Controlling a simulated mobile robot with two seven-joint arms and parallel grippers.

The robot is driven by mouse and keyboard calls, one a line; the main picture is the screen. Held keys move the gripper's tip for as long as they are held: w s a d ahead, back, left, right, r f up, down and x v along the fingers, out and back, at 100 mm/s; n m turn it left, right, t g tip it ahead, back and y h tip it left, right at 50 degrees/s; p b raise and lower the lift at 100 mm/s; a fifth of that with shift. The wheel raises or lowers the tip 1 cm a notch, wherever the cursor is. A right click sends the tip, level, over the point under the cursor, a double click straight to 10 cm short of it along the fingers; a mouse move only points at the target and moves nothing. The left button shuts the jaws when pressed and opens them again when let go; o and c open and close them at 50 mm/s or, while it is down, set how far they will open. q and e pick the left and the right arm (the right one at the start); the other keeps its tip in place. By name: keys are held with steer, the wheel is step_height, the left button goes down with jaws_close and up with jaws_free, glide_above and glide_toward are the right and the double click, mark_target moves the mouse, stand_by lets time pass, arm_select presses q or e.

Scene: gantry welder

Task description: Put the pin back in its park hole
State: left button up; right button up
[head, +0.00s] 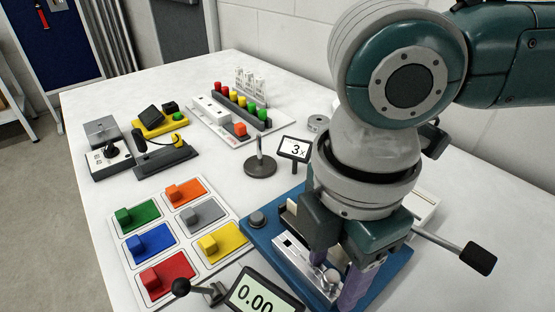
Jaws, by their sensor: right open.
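My right gripper (350,278) comes down from the upper right over a blue-based fixture (260,238). Its fingers, with purple lower parts, are apart around the fixture's silver block (295,258). A small round silver knob (331,277), which looks like the head of the pin, shows close to the fingers. I cannot tell whether the fingers touch it. Its shank and the park hole cannot be made out; my gripper hides much of the fixture. My left gripper is not in view.
A lever with a black handle (478,258) sticks out right of the fixture. A 0.00 display (258,295) and a black-knobbed lever (181,287) stand in front. A 3x sign (294,149) and round-based post (260,165) stand behind. Coloured blocks on a white board (118,222) lie left.

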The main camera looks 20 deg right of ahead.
step_height(320, 180, up, 10)
steer(key=p, duration=0.2)
stand_by(0.6)
